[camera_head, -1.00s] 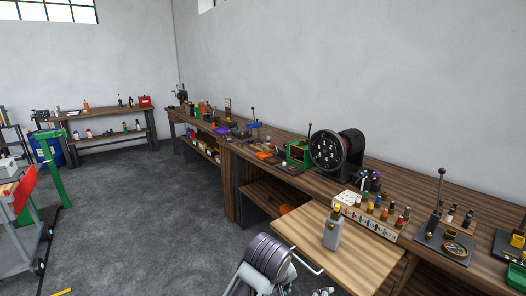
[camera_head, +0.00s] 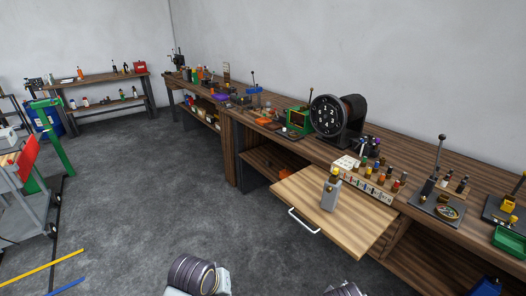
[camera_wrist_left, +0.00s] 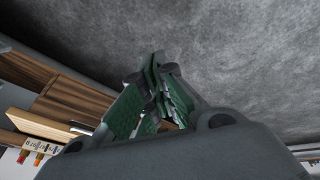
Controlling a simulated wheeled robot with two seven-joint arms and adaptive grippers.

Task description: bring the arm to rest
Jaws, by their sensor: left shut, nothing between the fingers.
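My left gripper (camera_wrist_left: 158,90) shows in the left wrist view with its green-padded fingers shut and nothing between them. It points over bare grey floor, apart from the bench. In the head view only dark ribbed and pale links of my arms show at the bottom edge; neither gripper's fingers are in that view. The wooden bench (camera_head: 425,190) runs along the wall at the right, with a pulled-out wooden board (camera_head: 295,196) at its front.
A grey block with a yellow top (camera_head: 330,193) stands on the board. A rack of several coloured bottles (camera_head: 368,183), a black numbered dial (camera_head: 327,116) and a lever device (camera_head: 437,200) stand on the bench. The floor (camera_head: 150,190) left of the bench is clear. A grey cart (camera_head: 25,205) stands far left.

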